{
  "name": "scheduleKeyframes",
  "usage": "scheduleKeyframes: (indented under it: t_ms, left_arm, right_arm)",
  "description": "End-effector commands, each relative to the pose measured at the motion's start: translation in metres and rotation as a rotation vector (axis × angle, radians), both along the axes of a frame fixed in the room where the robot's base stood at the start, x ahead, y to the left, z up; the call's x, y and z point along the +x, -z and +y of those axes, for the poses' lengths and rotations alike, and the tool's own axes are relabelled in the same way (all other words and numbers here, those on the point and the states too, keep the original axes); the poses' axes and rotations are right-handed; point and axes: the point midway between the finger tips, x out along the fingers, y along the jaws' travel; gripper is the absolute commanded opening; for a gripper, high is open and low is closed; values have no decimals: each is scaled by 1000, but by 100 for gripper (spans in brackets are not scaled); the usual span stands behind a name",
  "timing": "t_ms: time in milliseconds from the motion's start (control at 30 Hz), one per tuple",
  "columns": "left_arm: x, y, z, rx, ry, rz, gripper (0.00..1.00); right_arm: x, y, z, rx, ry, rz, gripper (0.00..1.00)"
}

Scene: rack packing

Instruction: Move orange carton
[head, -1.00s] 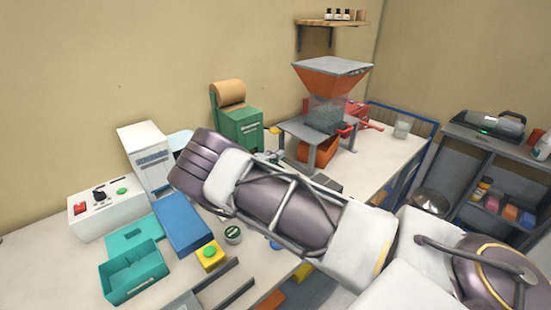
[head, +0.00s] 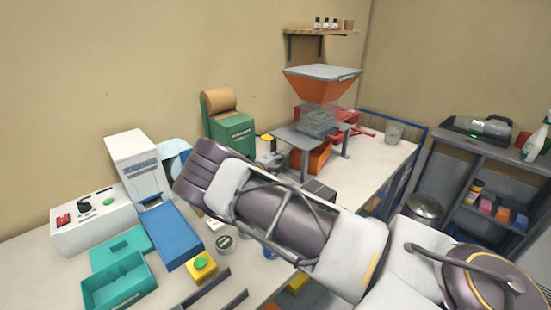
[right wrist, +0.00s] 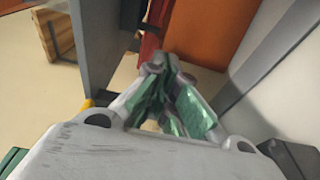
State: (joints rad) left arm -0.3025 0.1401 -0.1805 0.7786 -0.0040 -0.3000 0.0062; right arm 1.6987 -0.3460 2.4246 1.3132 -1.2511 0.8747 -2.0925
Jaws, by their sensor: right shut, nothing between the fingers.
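An orange box (head: 318,158) sits under the grey hopper stand on the bench in the head view. I cannot tell whether it is the carton. An orange surface (right wrist: 205,32) fills the top middle of the right wrist view, just beyond my right gripper. My right gripper (right wrist: 160,62) is shut and empty, its green-padded fingers together, apparently a little short of that surface. In the head view my right arm hides much of the bench middle and most of this gripper. My left gripper is not in view.
An orange hopper (head: 322,90) stands on the grey stand (head: 283,135). In the right wrist view a grey upright (right wrist: 92,45) is close on the left and a pale panel (right wrist: 285,60) on the right. Blue tray (head: 170,235), teal bin (head: 118,285) and green dispenser (head: 232,132) occupy the bench's left.

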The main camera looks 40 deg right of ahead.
Motion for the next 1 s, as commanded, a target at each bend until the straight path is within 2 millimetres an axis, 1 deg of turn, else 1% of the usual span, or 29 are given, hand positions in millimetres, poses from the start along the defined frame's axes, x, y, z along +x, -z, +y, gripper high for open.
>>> scheduleKeyframes:
  t_ms: [100, 300, 767, 867, 1000]
  left_arm:
    - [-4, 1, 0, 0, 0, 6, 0]
    - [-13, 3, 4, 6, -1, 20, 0]
    - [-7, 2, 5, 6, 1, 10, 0]
    - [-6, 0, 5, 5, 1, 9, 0]
    - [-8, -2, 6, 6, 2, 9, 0]
  right_arm:
    - [-5, 0, -9, 0, 1, 0, 0]
    - [-10, 1, -16, 0, 0, 2, 0]
    - [-10, 1, -18, 0, 0, 1, 0]
    - [-12, 1, -22, -1, 3, 3, 0]
    - [-14, 2, -31, -2, 10, 6, 0]
